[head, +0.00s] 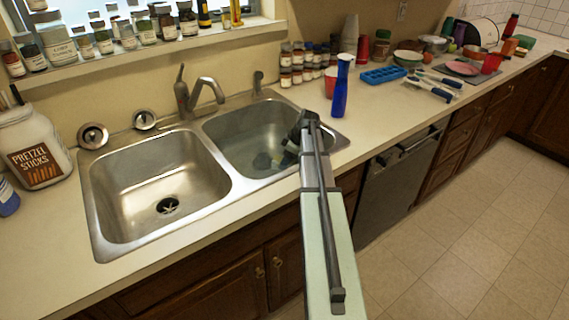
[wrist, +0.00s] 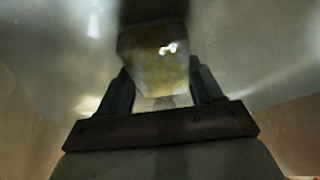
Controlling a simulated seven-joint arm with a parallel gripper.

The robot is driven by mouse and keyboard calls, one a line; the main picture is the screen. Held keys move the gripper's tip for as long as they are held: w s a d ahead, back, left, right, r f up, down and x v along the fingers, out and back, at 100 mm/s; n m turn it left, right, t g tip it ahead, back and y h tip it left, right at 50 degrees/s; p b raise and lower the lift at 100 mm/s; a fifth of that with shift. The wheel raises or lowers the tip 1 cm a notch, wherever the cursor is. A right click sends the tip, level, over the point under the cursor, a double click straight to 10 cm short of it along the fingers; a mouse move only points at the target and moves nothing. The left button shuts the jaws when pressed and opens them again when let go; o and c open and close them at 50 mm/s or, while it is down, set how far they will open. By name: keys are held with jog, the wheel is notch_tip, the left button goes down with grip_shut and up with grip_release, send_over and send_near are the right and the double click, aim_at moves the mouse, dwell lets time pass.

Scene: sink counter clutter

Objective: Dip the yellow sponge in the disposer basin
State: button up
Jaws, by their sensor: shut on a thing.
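The yellow sponge (wrist: 152,72) is between the fingers of my gripper (wrist: 160,85) in the wrist view, which are shut on it. Its surface looks dull and blurred, with a small bright glint. In the head view my gripper (head: 297,134) is over the right side of the right basin (head: 226,126), and the sponge is hidden there. The right basin seems to hold water, with dark patches low in it. The left basin (head: 125,185) is empty, with a dark drain opening (head: 170,205) in its floor. I cannot tell whether the sponge touches the water.
A faucet (head: 203,92) stands behind the basins. A blue spray bottle (head: 341,88) stands on the counter close to my arm. A pretzel jar (head: 30,148) is at the far left. Jars, a blue tray (head: 383,75) and dishes crowd the counter at the right.

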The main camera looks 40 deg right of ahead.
jog(key=shift+s+a, duration=0.15)
jog(key=shift+s, duration=0.2)
notch_tip(320, 180, up, 19)
dwell(1.9)
dwell(1.1)
